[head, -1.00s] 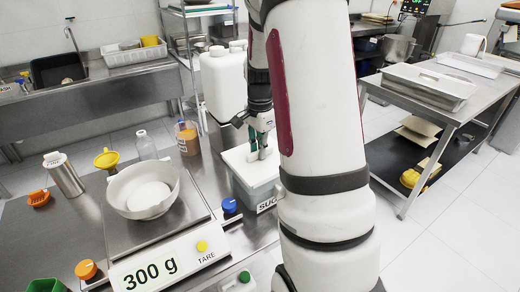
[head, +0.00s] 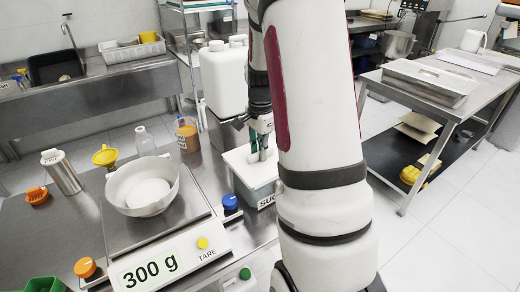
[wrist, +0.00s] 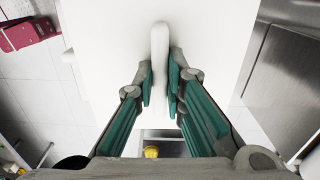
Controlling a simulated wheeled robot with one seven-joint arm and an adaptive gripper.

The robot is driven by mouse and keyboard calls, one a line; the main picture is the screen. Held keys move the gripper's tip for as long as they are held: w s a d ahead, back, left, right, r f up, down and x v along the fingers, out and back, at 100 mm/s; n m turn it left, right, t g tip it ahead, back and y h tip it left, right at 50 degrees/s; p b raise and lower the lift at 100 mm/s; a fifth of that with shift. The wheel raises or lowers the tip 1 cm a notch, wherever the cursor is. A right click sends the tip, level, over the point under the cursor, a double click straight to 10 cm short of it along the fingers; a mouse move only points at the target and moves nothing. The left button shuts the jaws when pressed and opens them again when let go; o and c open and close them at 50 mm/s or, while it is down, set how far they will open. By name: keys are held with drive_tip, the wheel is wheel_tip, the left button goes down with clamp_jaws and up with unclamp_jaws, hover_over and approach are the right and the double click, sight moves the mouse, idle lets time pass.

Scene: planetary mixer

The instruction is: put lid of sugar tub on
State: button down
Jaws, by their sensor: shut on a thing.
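The sugar tub (head: 256,194) is a grey box with a partly hidden "SUG" label, standing on the steel bench beside my arm in the head view. Its white lid (head: 236,158) lies level over the tub's top; I cannot tell whether it is fully seated all round. My gripper (head: 262,150) points down onto the lid. In the wrist view the green-padded fingers (wrist: 160,88) are shut on the raised bar handle of the white lid (wrist: 215,40). My arm hides the right side of the tub and lid.
A scale (head: 165,262) reading 300 g holds a white bowl (head: 142,190) to the left. A blue knob-like object (head: 230,203) sits close to the tub's left. A large white canister (head: 222,82), an orange-filled jug (head: 187,135) and a clear bottle (head: 145,142) stand behind.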

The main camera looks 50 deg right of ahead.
drive_tip(key=c, duration=1.6)
unclamp_jaws()
drive_tip(key=shift+o, duration=0.2)
wheel_tip(320, 180, up, 12)
